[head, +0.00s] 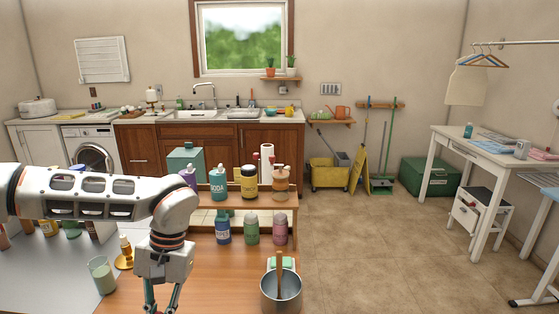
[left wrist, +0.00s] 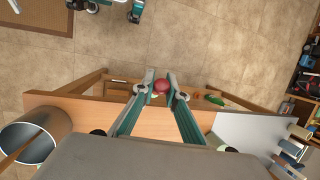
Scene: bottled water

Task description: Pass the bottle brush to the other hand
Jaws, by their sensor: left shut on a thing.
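My left gripper comes in from the left in the head view and points down over the wooden table, its fingertips cut off by the lower edge. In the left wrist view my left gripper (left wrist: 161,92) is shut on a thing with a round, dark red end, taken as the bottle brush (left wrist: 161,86). It is seen nearly end-on between the fingertips, so its length and bristles cannot be made out. My right gripper does not show clearly in either view.
A metal pot (head: 281,297) with a wooden stick stands at the table's front right; it also shows in the left wrist view (left wrist: 28,143). A wooden rack (head: 283,199) with several bottles stands behind. Floor right of the table is clear.

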